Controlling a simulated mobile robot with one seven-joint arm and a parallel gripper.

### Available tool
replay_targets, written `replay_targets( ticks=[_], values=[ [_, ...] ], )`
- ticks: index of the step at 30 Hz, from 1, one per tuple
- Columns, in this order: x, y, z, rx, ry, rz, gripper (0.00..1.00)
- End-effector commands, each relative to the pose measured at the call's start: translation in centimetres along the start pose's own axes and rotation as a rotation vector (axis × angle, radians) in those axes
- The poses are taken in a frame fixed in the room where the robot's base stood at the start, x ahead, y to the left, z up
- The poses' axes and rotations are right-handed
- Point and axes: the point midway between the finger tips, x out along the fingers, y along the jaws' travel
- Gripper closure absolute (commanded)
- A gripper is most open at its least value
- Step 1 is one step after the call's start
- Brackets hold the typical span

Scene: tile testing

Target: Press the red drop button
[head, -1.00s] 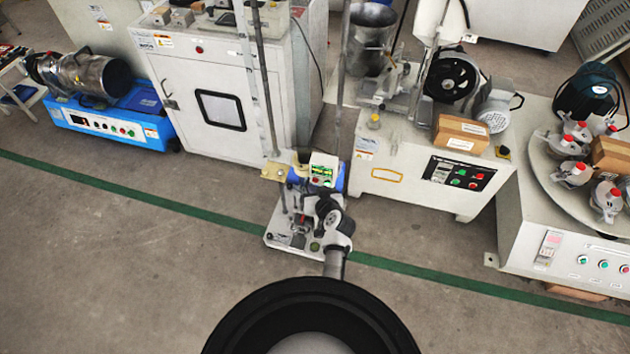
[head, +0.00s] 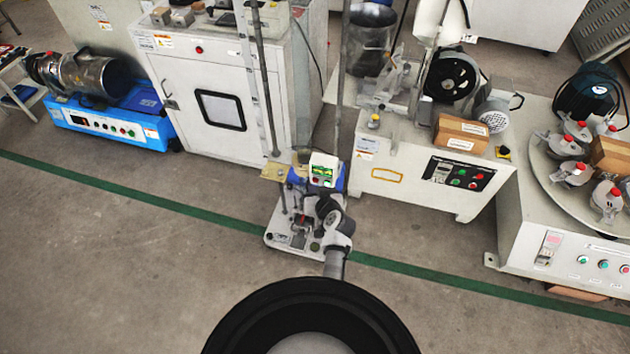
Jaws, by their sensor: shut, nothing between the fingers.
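A small white control box (head: 323,163) with a green panel stands on the drop tester near the picture's middle, in the head view. Tiny light and reddish marks show on the panel (head: 322,173), too small to tell which one is the red drop button. The tester's white base plate (head: 283,238) lies on the floor below the box. My arm (head: 333,228) reaches up from the bottom, over the right part of the base plate and just below the box. My gripper cannot be made out; my arm's links seem to hide it.
Tall poles (head: 262,85) rise behind the control box. A white cabinet (head: 210,105) stands behind left, and a bench machine with its own red and green buttons (head: 461,174) stands right. A turntable (head: 545,150) is farther right. The floor in front is clear.

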Motion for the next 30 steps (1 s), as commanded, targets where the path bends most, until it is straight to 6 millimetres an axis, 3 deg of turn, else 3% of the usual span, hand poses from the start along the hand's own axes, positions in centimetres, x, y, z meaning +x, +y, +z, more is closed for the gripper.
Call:
replay_targets(
  ticks=[30],
  values=[
    [0.59, 0.46, -0.43, 0.0, 0.0, 0.001, 1.0]
  ],
)
